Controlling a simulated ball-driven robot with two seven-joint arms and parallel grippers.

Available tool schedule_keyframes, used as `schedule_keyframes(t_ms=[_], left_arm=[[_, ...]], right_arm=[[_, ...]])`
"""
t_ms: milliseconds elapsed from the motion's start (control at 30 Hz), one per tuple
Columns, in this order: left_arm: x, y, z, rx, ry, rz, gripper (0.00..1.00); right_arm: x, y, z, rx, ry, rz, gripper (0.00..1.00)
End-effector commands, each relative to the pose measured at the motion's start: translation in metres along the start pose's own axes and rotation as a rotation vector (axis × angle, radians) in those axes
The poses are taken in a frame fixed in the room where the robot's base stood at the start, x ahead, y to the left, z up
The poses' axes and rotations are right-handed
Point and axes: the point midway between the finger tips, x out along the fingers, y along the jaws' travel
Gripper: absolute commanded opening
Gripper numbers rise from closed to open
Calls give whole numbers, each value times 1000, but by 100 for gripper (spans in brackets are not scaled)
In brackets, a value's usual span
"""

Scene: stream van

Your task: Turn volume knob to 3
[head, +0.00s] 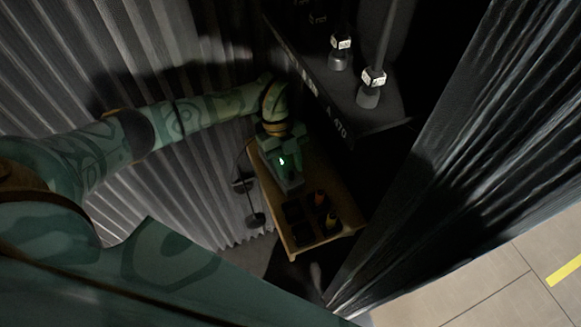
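A grey device (292,184) with a lit green spot sits on the shelf right at the gripper's fingers. The gripper covers part of the device. I cannot make out the volume knob or its number, nor whether the fingers touch anything or how far apart they are. My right gripper is not in view.
A black cabinet (330,85) with white-labelled dark pieces (372,80) stands behind. Pleated curtains hang left (150,50) and right (480,130). Tiled floor (500,290) shows lower right.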

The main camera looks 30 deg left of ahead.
Motion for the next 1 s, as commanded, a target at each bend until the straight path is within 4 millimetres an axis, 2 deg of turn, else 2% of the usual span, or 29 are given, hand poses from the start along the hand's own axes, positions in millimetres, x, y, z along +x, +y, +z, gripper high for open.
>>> schedule_keyframes(t_ms=[133,367,400,500,533,1000], left_arm=[[12,0,-1,1,2,0,37],[13,0,-1,2,2,-2,37],[13,0,-1,3,2,-2,34],[13,0,-1,3,2,-2,6],[13,0,-1,3,2,-2,0],[12,-2,-1,69,0,25,0]], right_arm=[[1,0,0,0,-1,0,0],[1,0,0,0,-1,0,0],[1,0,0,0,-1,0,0],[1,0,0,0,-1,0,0],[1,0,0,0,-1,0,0],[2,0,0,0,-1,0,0]])
